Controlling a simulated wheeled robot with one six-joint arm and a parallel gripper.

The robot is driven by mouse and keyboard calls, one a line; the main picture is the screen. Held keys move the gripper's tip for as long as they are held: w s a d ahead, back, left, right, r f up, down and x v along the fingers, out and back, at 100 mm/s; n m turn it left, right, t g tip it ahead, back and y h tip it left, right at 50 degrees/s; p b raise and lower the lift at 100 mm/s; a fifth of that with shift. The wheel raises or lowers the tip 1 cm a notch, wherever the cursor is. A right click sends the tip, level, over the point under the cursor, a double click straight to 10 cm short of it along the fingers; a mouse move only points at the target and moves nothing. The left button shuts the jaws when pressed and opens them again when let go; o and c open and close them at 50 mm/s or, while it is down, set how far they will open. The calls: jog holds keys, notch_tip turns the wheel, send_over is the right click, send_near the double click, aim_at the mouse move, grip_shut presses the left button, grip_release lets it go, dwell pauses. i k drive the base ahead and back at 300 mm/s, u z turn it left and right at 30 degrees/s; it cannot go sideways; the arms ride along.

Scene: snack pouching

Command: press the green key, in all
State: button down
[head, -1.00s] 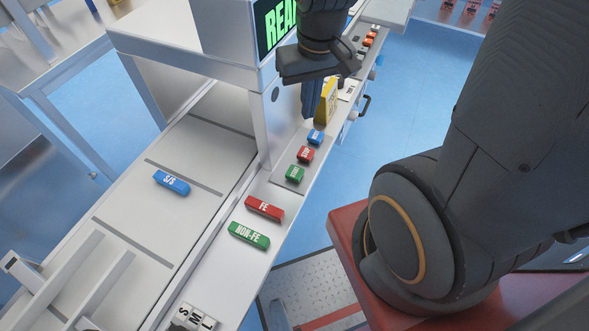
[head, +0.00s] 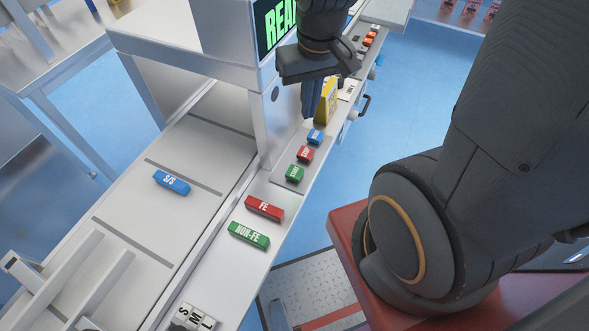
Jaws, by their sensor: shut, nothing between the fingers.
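A small green key (head: 295,173) sits on a grey plate on the machine's side ledge. It is the nearest of a row, with a red key (head: 305,154) and a blue key (head: 315,137) beyond it. My gripper (head: 309,116) points down with its fingers shut and empty. Its tips are beyond the green key, near the blue key, and look above the ledge; the exact height is hard to tell. A larger green block marked NON-FE (head: 249,236) lies on the ledge nearer to me.
A red block marked FE (head: 264,208) lies beside the NON-FE block. A blue block marked S/S (head: 171,182) lies on the conveyor (head: 150,215). A yellow box (head: 327,100) stands just behind my fingers. A green-lettered screen (head: 274,24) is on the machine housing.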

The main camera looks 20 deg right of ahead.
aim_at(294, 173)
jog(key=k, duration=1)
jog(key=z, duration=2.1)
jog(key=i, duration=1.5)
jog(key=u, duration=2.55)
